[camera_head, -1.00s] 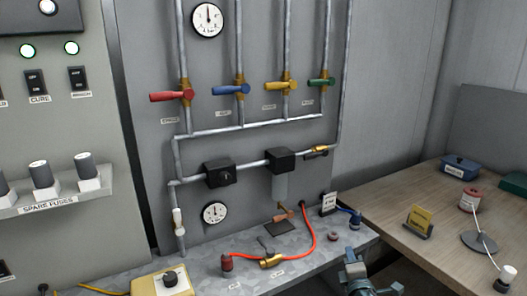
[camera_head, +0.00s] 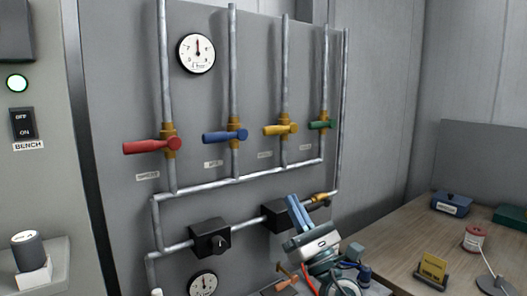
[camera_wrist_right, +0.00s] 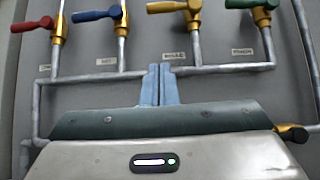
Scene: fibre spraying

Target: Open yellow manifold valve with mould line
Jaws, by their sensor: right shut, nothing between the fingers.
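The yellow valve handle (camera_head: 279,129) sits on a brass valve body on the third vertical pipe, its lever lying sideways to the left. It also shows in the right wrist view (camera_wrist_right: 168,6) near the top, with a label below it that is too small to read surely. My right gripper (camera_head: 293,200) is below the yellow handle, pointing up, its fingers shut and empty. In the right wrist view its blue fingers (camera_wrist_right: 159,84) are together, below the label and apart from the handle. My left gripper is not in view.
A red handle (camera_head: 148,145), blue handle (camera_head: 222,135) and green handle (camera_head: 321,125) flank the yellow one, also sideways. A grey horizontal pipe (camera_head: 255,174) runs below the valves. A black regulator (camera_head: 210,238) sits lower left. A wooden table (camera_head: 400,236) stands at right.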

